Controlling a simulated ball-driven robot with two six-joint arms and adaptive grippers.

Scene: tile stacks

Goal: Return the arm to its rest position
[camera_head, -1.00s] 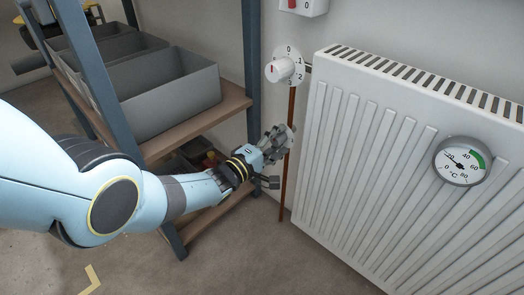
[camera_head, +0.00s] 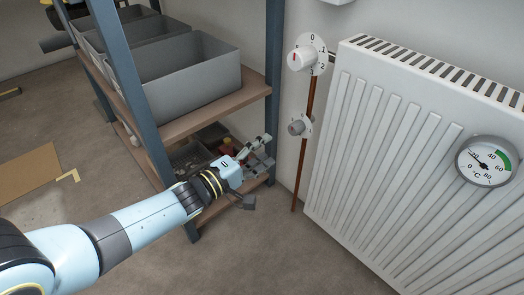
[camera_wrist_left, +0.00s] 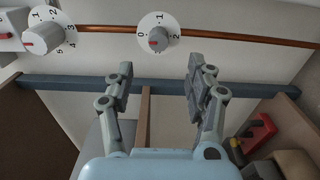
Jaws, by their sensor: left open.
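My left gripper (camera_head: 262,153) is open and empty at the end of my pale blue left arm, which comes in from the lower left in the head view. It is left of and below a small lower knob (camera_head: 298,125) on the copper pipe, with a gap between them. The left wrist view shows the two fingers (camera_wrist_left: 158,82) spread apart with nothing between them. A white dial knob (camera_wrist_left: 159,40) lies beyond the fingertips there, clear of them. My right gripper is in neither view.
A shelf with grey bins (camera_head: 190,82) and a blue post (camera_head: 273,70) stands behind the gripper. A white radiator (camera_head: 385,150) with a round thermometer (camera_head: 486,161) is on the right. An upper dial knob (camera_head: 303,57) is on the wall. The floor (camera_head: 250,260) in front is clear.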

